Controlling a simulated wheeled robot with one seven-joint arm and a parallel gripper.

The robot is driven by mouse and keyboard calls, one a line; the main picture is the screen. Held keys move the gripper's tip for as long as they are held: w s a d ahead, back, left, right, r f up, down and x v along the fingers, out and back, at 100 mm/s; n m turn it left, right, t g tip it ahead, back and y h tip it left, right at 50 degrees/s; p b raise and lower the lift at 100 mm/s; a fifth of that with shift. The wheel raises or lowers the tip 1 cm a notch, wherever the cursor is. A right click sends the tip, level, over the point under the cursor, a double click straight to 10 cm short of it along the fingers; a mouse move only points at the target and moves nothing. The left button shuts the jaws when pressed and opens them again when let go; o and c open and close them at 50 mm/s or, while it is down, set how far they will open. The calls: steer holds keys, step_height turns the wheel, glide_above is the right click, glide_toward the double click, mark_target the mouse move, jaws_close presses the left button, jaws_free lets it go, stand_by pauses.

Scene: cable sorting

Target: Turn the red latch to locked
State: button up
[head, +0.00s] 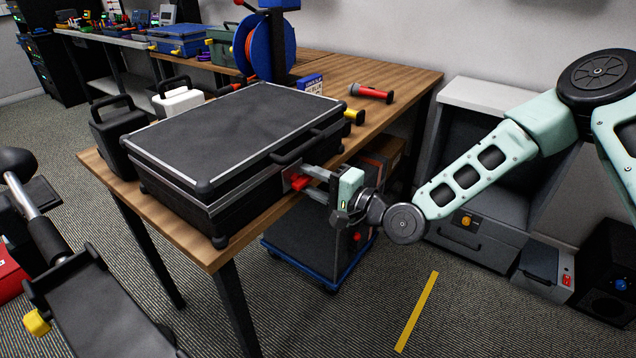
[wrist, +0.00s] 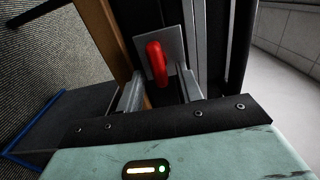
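The red latch (head: 299,182) sits on a small metal plate on the front side of a black case (head: 237,125) with silver edges. The case lies on the wooden table with its lid down. In the wrist view the red latch (wrist: 157,62) is a rounded bar on the pale plate, upright in the picture and slightly tilted. My gripper (head: 309,181) is right in front of the latch. In the wrist view my gripper (wrist: 162,80) is open, one finger on each side of the latch, with gaps showing. The near end of the latch lies between the fingers.
A black handle (head: 298,147) stands out from the case above and beside the latch. A red and black flashlight (head: 371,93) and a yellow-ended tool (head: 354,116) lie behind it. A cart with a blue edge (head: 322,245) stands below the table.

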steer(key=v, duration=1.7)
steer(key=shift+s+d, duration=0.15)
steer(key=shift+f, duration=0.1)
steer(key=s+a+f+n+g+h, duration=0.2)
steer(key=s+f+n+g+h, duration=0.5)
steer(key=n, duration=0.3)
steer(key=s+d+r+n+g+h, duration=0.1)
steer(key=s+r+n+g+h, duration=0.45)
steer(key=s+r, duration=0.85)
step_height(320, 180, up, 12)
steer(key=t+h+p, duration=0.1)
steer(key=p, duration=1.1)
steer(key=shift+d, duration=0.2)
steer(key=shift+t, duration=0.25)
